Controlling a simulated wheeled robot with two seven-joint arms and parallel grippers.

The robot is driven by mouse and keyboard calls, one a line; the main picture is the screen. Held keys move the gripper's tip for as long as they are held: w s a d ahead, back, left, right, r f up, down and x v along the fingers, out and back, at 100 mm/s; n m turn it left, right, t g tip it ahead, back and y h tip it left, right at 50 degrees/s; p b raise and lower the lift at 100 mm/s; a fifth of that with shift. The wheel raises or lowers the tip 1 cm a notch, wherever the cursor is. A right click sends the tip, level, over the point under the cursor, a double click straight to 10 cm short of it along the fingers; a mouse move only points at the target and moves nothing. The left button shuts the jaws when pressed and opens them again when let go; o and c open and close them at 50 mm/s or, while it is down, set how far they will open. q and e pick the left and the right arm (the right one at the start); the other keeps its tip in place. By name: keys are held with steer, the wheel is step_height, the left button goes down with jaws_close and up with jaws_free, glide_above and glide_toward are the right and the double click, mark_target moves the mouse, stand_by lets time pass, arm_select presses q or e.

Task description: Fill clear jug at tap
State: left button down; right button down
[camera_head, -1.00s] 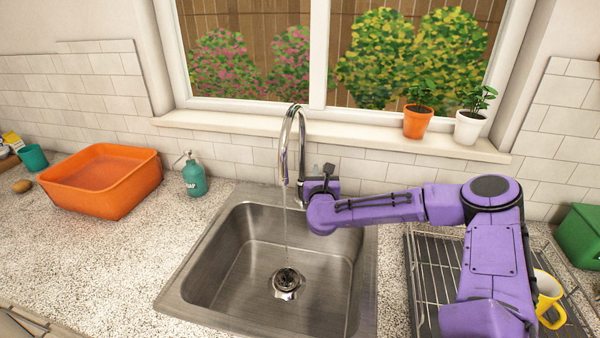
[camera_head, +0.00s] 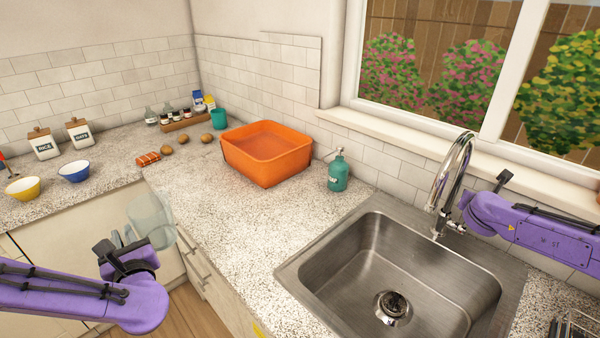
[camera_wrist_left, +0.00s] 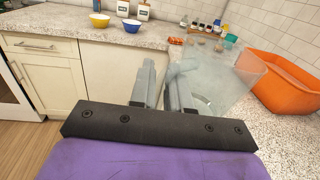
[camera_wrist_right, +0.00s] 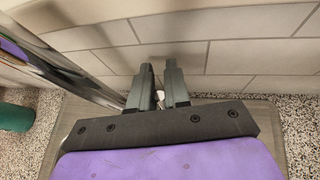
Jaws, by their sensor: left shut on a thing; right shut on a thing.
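The clear jug (camera_head: 150,218) is see-through and hangs in front of the counter edge, left of the sink. My left gripper (camera_head: 118,245) is shut on its handle; the left wrist view shows the jug (camera_wrist_left: 225,85) just right of the fingers (camera_wrist_left: 162,85). I cannot tell any water in it. The chrome tap (camera_head: 460,165) arches over the back of the steel sink (camera_head: 335,262). No stream shows clearly below its spout now. My right gripper (camera_wrist_right: 160,90) is shut on a small pale part beside the tap, apparently its lever, mostly hidden by the fingers.
An orange basin (camera_head: 268,155) and a green soap bottle (camera_head: 338,172) stand on the counter (camera_head: 220,215) left of the sink. Bowls, jars and potatoes sit farther back. The counter between basin and sink is clear. A dish rack (camera_head: 572,325) is at the lower right.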

steer(key=shift+w, duration=0.1)
arm_select(q)
steer(key=shift+w+d, duration=0.25)
steer(key=shift+d, duration=0.2)
arm_select(e)
steer(key=c, duration=1.2)
jaws_free()
steer(key=shift+d, duration=0.1)
